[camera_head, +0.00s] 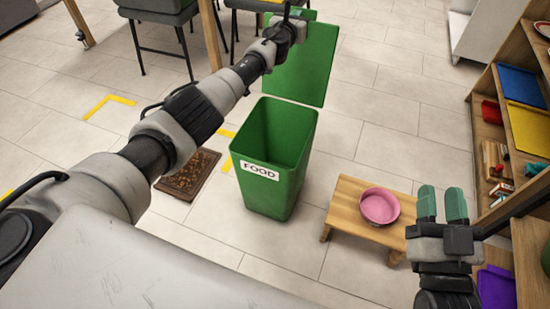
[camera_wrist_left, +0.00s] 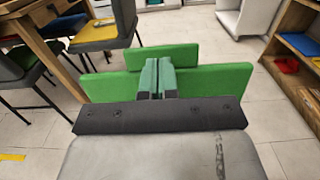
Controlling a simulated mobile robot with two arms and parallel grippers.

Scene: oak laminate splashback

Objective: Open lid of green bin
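The green bin (camera_head: 272,150) stands on the floor with a white FOOD label on its front, its top uncovered and its inside visible. Its green lid (camera_head: 303,65) stands raised, close to upright, at the bin's far side. It also shows in the left wrist view (camera_wrist_left: 215,80). My left gripper (camera_head: 287,14) is at the lid's upper part. Its fingers (camera_wrist_left: 156,72) look closed together in front of the lid; whether they touch it is unclear. My right gripper (camera_head: 441,204) is open and empty, right of the bin, with a gap between its fingers.
A low wooden stool (camera_head: 350,213) with a pink bowl (camera_head: 379,206) stands right of the bin. A brown mat (camera_head: 188,174) lies to the left. Shelves (camera_head: 512,190) line the right side. Chairs (camera_head: 163,18) stand behind.

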